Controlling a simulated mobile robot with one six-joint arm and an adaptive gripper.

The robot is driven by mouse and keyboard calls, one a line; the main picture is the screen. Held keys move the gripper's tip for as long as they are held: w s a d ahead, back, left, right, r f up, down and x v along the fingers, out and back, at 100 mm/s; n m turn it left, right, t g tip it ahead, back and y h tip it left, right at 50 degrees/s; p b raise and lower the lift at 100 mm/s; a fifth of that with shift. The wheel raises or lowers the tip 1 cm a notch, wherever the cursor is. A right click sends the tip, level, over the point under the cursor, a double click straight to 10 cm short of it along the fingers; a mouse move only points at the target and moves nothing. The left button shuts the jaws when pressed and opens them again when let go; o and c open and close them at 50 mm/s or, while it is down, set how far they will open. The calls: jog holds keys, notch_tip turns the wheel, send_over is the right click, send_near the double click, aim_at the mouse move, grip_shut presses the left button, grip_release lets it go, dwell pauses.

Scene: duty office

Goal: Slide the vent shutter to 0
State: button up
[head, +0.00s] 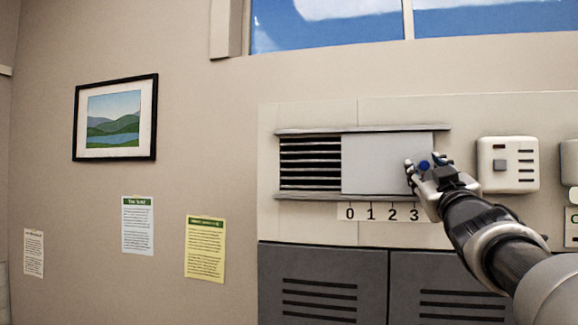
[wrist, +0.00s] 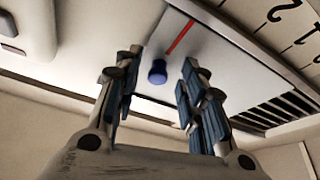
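The vent shutter (head: 375,162) is a pale flat panel between two rails. It covers the right part of the vent, and dark slats (head: 310,163) show at the left. A scale strip (head: 381,213) below reads 0, 1, 2, 3. The shutter's blue knob (head: 424,166) is near the 3 end. In the wrist view the knob (wrist: 157,72) has a red line (wrist: 180,38) beside it on the shutter. My gripper (head: 424,163) is at the knob. Its fingers (wrist: 160,66) are apart, with the knob between them, nearer the left finger, and visible space at the right.
A white switch box (head: 508,164) is on the wall just right of my gripper. Grey louvred cabinet doors (head: 322,285) are below the vent, and a window (head: 330,25) is above. The wall left of the vent holds a framed picture (head: 115,117) and several notices.

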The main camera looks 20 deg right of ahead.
jog(key=shift+s, duration=0.15)
grip_shut()
dwell(0.4)
